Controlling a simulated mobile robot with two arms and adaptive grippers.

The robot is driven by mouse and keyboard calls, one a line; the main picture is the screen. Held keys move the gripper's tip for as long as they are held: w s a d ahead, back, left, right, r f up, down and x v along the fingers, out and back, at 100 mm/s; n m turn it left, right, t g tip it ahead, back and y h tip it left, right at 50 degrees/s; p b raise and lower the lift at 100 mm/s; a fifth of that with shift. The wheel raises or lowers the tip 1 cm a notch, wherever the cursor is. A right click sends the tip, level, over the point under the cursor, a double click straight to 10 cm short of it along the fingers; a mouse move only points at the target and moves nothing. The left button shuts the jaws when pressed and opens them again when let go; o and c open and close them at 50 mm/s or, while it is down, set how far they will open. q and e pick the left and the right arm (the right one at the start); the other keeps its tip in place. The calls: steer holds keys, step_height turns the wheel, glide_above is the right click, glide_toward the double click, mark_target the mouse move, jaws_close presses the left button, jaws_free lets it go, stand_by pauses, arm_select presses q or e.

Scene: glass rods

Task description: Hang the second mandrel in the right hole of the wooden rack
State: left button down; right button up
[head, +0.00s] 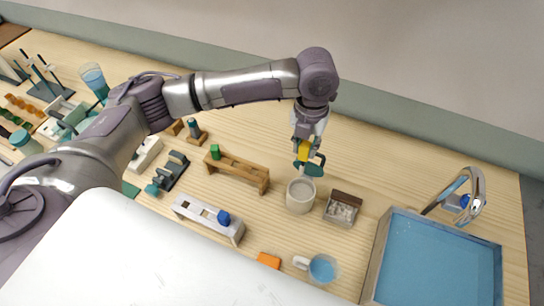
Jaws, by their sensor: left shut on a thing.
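The wooden rack (240,172) is a long brown stand near the table's middle. A green-topped mandrel (214,152) sits at its left end; the right end looks empty. My left gripper (307,160) is to the right of the rack, pointing down, with dark fingers shut on the second mandrel, whose yellow handle (304,149) shows between them. The mandrel's lower part is hidden or too thin to make out. A pale round pot (300,196) stands just below the gripper; whether the mandrel reaches into it I cannot tell. My right gripper is not in view.
A box of pale pieces (341,211) stands right of the pot. A white rack with a blue knob (222,217), an orange block (269,260) and a mug of blue liquid (322,268) are nearer. A blue basin (440,262) is at right. Table behind the pot is clear.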

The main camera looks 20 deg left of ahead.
arm_select(q)
steer(key=a+f, duration=0.3)
steer(key=a, duration=0.4)
steer(key=a+f, duration=0.3)
steer(key=a, duration=0.4)
steer(key=shift+a, duration=0.25)
steer(key=shift+s, duration=0.1)
step_height(320, 180, down, 10)
steer(key=b, duration=0.4)
steer(key=shift+r, duration=0.2)
stand_by(1.4)
stand_by(0.4)
